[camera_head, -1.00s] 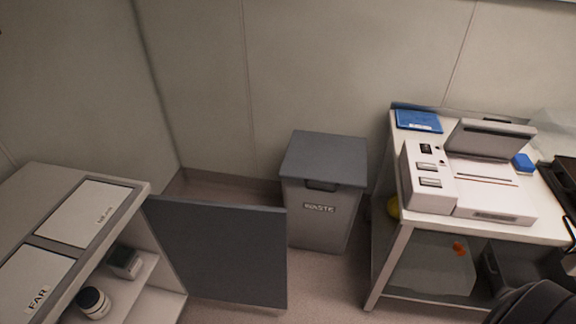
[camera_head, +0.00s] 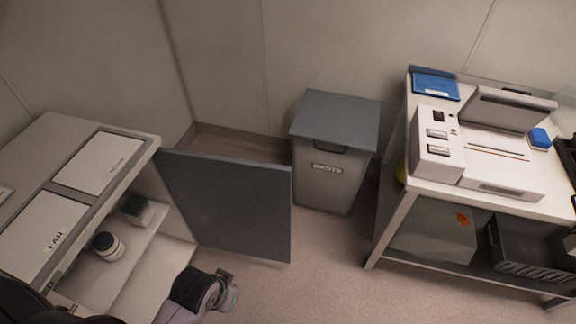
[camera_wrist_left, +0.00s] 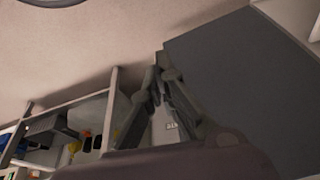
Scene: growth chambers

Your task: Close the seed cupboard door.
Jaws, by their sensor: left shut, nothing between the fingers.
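The seed cupboard (camera_head: 150,150) stands at the left in the head view, its front open onto shelves. Its dark grey door (camera_head: 228,205) is swung wide open and sticks out to the right of the cupboard. The door also shows as a dark panel in the left wrist view (camera_wrist_left: 245,85). My left gripper (camera_wrist_left: 163,78) is shut and empty, with the door panel to its right in that view. In the head view the end of my left arm is low, in front of the door's lower edge; I cannot tell whether it touches. My right gripper is not in view.
A grey waste bin (camera_head: 328,180) stands behind and right of the door. A white bench (camera_head: 398,212) with a device (camera_head: 478,165) stands at the right. Floor is clear between door and bench.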

